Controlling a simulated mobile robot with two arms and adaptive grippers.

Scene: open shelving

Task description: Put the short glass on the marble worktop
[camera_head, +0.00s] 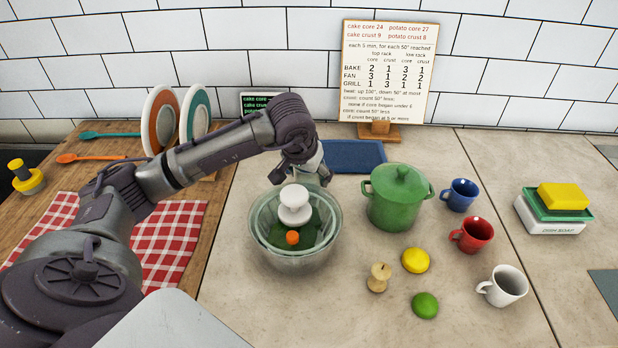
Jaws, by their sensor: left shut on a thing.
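My left gripper (308,176) reaches in from the left and points down just behind the glass bowl (268,262), over the pale marble worktop (450,165). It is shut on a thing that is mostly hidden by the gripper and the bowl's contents. A pale, clear-looking patch between the fingers fits the short glass, but its outline and base cannot be made out. I cannot tell whether it touches the worktop. No other short glass stands out. My right gripper is not in view.
The bowl holds a white knobbed thing (294,205) and an orange piece (292,237).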

